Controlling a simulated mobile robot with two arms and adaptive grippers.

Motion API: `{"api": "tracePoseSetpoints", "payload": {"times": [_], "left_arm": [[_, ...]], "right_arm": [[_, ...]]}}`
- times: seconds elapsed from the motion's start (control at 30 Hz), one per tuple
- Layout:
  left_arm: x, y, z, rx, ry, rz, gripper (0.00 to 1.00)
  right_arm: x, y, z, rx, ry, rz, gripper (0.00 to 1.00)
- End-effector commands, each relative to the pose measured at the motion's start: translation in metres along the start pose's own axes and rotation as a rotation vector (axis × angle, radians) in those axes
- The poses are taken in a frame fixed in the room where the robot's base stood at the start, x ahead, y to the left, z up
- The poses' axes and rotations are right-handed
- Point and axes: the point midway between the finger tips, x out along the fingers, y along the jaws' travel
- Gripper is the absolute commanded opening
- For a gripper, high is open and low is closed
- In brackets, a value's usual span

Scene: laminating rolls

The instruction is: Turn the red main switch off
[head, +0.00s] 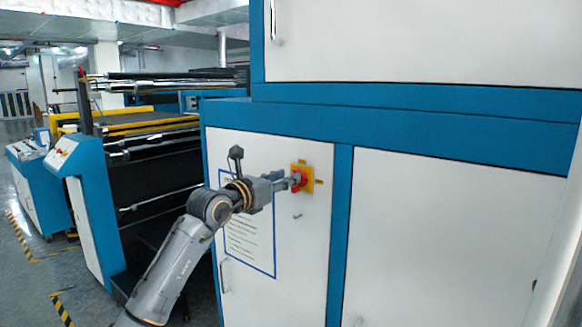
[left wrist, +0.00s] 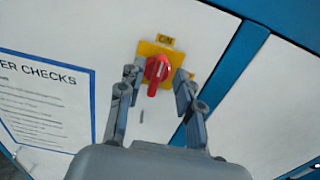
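The red main switch (head: 297,181) sits on a yellow plate (head: 308,178) on the white cabinet door. It also shows in the left wrist view (left wrist: 157,70), where its handle stands nearly upright, pointing roughly toward the "ON" label (left wrist: 165,39). My left gripper (head: 291,183) is at the switch, its fingers covering part of it in the head view. In the left wrist view the gripper (left wrist: 158,82) is open, with one finger on each side of the red handle. Gaps show between the fingers and the handle. My right gripper is not in view.
A checks notice with a blue border (head: 248,235) hangs on the door, left of the switch. Blue frame strips (head: 340,230) edge the door. The laminating machine with black rolls (head: 160,160) stands at the left. Striped floor tape (head: 62,308) marks the floor.

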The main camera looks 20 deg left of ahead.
Motion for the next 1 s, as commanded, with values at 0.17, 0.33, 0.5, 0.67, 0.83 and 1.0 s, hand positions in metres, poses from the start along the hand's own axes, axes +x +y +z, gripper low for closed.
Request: {"api": "tracePoseSetpoints", "payload": {"times": [0.17, 0.33, 0.5, 0.67, 0.83, 1.0], "left_arm": [[0.021, 0.0, 0.002, -0.001, 0.0, -0.001, 0.35], [0.028, 0.0, -0.001, 0.0, 0.001, 0.0, 0.35], [0.029, 0.0, -0.001, 0.0, 0.001, 0.0, 0.35], [0.029, 0.0, -0.001, 0.0, 0.001, 0.0, 0.23], [0.029, 0.0, -0.001, 0.0, 0.001, 0.0, 0.0], [0.029, 0.0, -0.001, 0.002, 0.0, 0.0, 0.0]], "right_arm": [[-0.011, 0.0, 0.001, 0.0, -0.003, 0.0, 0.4], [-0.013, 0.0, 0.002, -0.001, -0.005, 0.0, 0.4], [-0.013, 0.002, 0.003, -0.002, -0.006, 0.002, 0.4], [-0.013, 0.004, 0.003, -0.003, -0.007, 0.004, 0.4], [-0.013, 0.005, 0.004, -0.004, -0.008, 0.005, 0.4], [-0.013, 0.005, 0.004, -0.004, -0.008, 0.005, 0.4]]}}
